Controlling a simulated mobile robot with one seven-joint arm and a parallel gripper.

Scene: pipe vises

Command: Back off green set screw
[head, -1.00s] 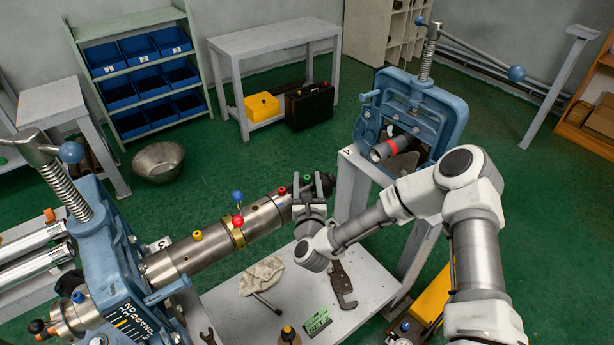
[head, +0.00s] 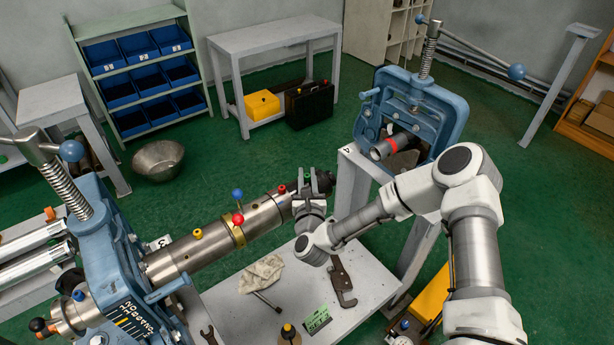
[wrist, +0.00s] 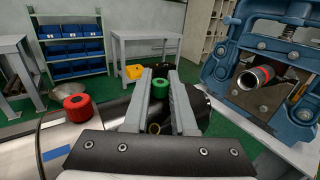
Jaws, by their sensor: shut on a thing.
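The green set screw (wrist: 160,88) stands up from the grey pipe, between the two fingers of my gripper (wrist: 163,97) in the wrist view. The fingers are shut on its knob. In the head view my gripper (head: 308,183) is at the right end of the pipe (head: 265,216), and its fingers largely hide the green screw. The pipe runs from the blue vise (head: 95,235) on the left. A red set screw (wrist: 78,107) stands on the pipe to the left of the green one.
Yellow (head: 197,234), red and blue (head: 237,194) knobs stand further along the pipe. A second blue vise (head: 420,115) holds a red-banded pipe (head: 391,146) at right. Below, the bench carries a rag (head: 261,273), a wrench and a green label card (head: 317,318).

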